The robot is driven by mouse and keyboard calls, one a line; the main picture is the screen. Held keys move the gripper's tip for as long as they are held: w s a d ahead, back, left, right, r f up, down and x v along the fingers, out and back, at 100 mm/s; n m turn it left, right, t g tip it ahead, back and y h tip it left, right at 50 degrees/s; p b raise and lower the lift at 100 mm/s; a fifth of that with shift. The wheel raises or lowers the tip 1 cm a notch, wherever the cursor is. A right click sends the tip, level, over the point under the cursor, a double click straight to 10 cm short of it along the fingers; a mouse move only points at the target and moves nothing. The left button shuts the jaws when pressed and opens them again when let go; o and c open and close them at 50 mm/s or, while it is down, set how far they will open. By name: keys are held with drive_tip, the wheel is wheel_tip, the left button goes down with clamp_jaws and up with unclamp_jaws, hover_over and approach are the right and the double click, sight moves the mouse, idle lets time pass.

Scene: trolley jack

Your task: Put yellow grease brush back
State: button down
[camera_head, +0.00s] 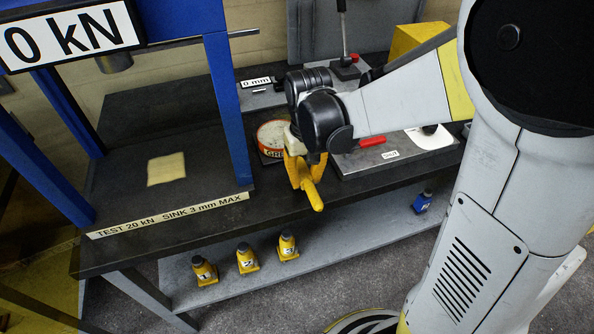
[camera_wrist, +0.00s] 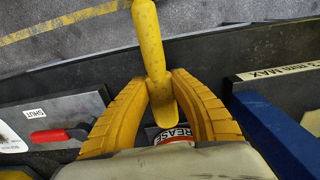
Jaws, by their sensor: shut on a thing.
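My gripper (camera_head: 304,180) is above the front part of the dark bench, its yellow fingers pointing down. It is shut on the yellow grease brush (camera_head: 316,197). In the wrist view the brush (camera_wrist: 150,42) sits between the two yellow fingertips (camera_wrist: 161,82), its rounded end reaching out past them. Its other end runs back between the fingers toward the grease tin's label, and I cannot tell whether bristles are there. The grease tin (camera_head: 268,136), with a red and white label, stands on the bench just behind my gripper, partly hidden; it also shows in the wrist view (camera_wrist: 174,133).
A blue press frame (camera_head: 228,110) stands to the left. A grey plate (camera_head: 360,160) with a red handle (camera_head: 372,141) and a "SHUT" tag lies to the right. Several bottle jacks, yellow (camera_head: 246,258) and blue (camera_head: 422,202), stand on the lower shelf.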

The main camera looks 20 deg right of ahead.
sight(305, 188)
drive_tip(key=shift+f+b, duration=0.75)
drive_tip(key=shift+f, duration=1.05)
drive_tip(key=shift+f, duration=0.2)
drive_tip(key=c, duration=1.2)
unclamp_jaws()
drive_tip(key=shift+c, duration=0.2)
drive_tip(key=shift+r, duration=0.15)
